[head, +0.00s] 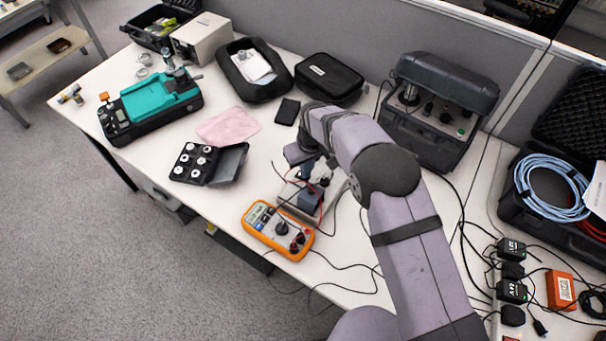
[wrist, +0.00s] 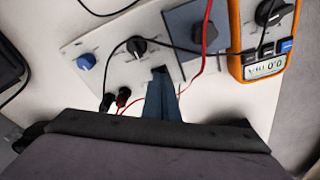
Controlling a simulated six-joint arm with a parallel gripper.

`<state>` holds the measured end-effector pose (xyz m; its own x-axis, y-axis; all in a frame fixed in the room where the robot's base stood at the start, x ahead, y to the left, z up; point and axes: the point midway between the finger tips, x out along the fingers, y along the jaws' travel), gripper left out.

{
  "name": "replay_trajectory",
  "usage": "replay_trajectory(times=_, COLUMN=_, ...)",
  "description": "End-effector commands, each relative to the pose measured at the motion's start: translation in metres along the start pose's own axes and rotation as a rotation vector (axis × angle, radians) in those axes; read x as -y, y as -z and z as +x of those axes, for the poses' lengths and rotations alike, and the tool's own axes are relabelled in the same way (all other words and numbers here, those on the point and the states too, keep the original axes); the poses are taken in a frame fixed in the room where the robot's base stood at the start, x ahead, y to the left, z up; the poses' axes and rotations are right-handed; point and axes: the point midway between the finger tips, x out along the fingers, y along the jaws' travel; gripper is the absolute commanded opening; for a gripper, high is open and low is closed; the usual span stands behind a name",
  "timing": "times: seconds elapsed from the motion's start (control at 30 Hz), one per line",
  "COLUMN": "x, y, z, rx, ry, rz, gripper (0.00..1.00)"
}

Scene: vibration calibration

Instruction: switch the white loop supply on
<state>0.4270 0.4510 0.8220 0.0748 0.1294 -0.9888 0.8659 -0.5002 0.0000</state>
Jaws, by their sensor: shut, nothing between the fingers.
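The white loop supply (wrist: 105,68) is a white panel box below my gripper in the wrist view. It carries a blue knob (wrist: 86,61), a black knob (wrist: 137,47), and black and red plugs (wrist: 123,97) with leads. My gripper (wrist: 160,76) is shut and empty, its narrow fingertips over the panel at a small dark feature, perhaps the switch. The fingertips hide most of it, so its position and any contact are unclear. In the head view my arm and wrist cover much of the supply.
An orange multimeter (head: 278,230) lies at the table's front edge, beside the supply. Red and black leads cross the panel near my fingers. A case of weights (head: 207,164) and a pink cloth (head: 228,125) are to the left. A dark instrument case (head: 440,110) stands behind right.

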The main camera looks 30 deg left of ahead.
Motion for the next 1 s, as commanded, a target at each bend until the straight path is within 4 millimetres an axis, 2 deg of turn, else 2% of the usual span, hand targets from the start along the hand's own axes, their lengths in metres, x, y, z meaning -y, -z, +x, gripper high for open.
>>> replay_trajectory(times=0.47, x=0.000, y=0.000, z=0.002, rx=0.000, ry=0.000, rz=0.000, gripper=0.00)
replay_trajectory(times=1.0, x=0.000, y=0.005, z=-0.034, rx=-0.001, ry=0.000, rz=0.000, gripper=0.00)
